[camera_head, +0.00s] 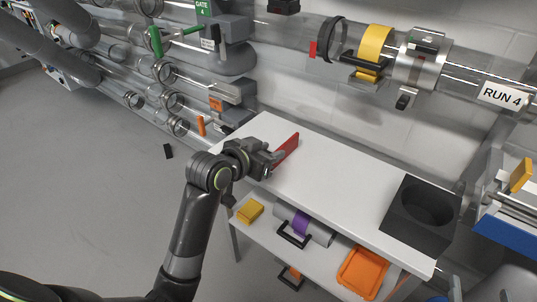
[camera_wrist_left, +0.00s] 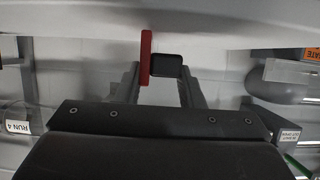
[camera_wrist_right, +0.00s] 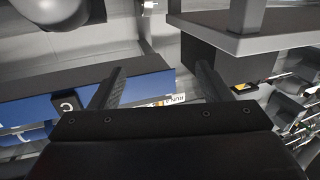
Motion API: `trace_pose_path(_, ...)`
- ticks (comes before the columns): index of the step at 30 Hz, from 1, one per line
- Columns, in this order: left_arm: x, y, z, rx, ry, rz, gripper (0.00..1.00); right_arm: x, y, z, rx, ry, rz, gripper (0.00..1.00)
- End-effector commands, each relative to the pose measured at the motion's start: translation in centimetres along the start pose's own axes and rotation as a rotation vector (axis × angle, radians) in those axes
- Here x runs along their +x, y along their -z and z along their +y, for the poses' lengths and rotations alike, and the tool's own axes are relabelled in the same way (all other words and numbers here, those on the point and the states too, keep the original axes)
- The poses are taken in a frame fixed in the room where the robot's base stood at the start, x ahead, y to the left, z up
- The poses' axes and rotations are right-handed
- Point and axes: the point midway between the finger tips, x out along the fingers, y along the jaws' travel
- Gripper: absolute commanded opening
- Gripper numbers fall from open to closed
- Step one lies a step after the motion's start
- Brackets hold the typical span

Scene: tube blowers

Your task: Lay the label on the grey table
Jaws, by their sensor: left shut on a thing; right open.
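My left gripper (camera_head: 268,160) is above the back left part of the light grey table (camera_head: 340,185). It is shut on a flat red piece with a dark block, which appears to be the label (camera_head: 287,149); I see no writing on it. In the left wrist view the red piece (camera_wrist_left: 146,55) stands edge-on beside the dark block, between the fingers (camera_wrist_left: 158,80). Whether the label touches the tabletop is hard to tell. My right gripper (camera_wrist_right: 157,88) is open and empty in the right wrist view; the head view does not show it.
A dark box with a round hole (camera_head: 422,212) stands at the table's right end. The middle tabletop is clear. A lower shelf holds a yellow block (camera_head: 250,211), a tube with a purple band (camera_head: 301,225) and an orange tray (camera_head: 362,272). Clear pipes run along the wall behind.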

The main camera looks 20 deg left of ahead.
Motion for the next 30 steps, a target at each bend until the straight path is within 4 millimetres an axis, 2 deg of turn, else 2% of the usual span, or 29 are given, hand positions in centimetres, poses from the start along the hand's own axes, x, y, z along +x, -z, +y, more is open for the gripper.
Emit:
trace_pose_path(3,0.0,-0.4,0.1,0.0,0.0,0.001,0.12,0.2,1.9,0.0,-0.018,-0.003,0.113,0.71)
trace_pose_path(8,0.0,-0.5,0.1,0.0,-0.001,0.001,0.12,0.1,3.5,-0.1,-0.031,-0.005,0.194,0.71)
trace_pose_path(20,0.1,-0.7,0.1,0.0,-0.001,0.0,0.12,0.1,3.8,-0.1,-0.033,-0.005,0.207,0.71)
trace_pose_path(21,0.1,-0.7,0.1,0.0,-0.001,0.0,0.4,0.1,3.8,-0.1,-0.033,-0.005,0.207,0.71)
trace_pose_path(25,0.1,-0.6,0.1,0.0,-0.001,0.0,0.56,0.1,3.8,-0.1,-0.033,-0.005,0.206,0.71)
trace_pose_path(30,0.1,-0.6,0.1,0.0,-0.001,0.001,0.56,0.0,3.8,-0.1,-0.033,-0.005,0.206,0.71)
